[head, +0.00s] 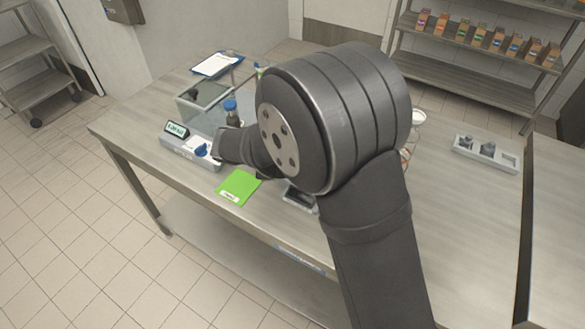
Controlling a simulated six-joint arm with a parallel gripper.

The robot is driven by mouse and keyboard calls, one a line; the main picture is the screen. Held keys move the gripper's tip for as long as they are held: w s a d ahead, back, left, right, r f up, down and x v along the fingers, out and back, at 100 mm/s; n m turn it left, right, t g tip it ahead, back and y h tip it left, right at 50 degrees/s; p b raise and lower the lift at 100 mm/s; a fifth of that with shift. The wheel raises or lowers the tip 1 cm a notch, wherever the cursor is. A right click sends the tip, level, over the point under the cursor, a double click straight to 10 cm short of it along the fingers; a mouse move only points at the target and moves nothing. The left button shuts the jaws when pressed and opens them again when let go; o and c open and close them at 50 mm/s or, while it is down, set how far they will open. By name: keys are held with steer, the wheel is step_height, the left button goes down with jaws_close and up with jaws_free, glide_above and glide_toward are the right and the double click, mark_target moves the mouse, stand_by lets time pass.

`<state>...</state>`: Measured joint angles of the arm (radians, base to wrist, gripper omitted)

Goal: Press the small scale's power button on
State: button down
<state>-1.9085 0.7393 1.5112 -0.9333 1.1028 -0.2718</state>
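The small scale (176,149) stands at the left front part of the table, a low light-grey body with a raised lit display (177,129) at its back left. Its power button is too small to make out. A small blue item (201,150) is at the right end of the scale, close to the gripper. My gripper (219,151) is dark and reaches left to the scale's right end. Whether it touches the scale, I cannot tell. My arm covers much of the table's middle, and the gripper's fingers are too small and dark to read.
A green packet (238,187) lies in front of the gripper near the table's front edge. A clear-walled box (203,95) and a blue-capped bottle (231,110) stand behind the scale. A clipboard (217,64) lies at the back. A grey tray (486,153) is at right.

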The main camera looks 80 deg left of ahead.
steer(key=shift+f, duration=0.45)
stand_by(0.3)
stand_by(0.3)
steer(key=shift+r, duration=0.9)
steer(key=shift+r, duration=0.15)
steer(key=shift+r, duration=2.35)
steer(key=shift+f, duration=0.1)
steer(key=shift+r, duration=2)
steer(key=shift+f, duration=0.1)
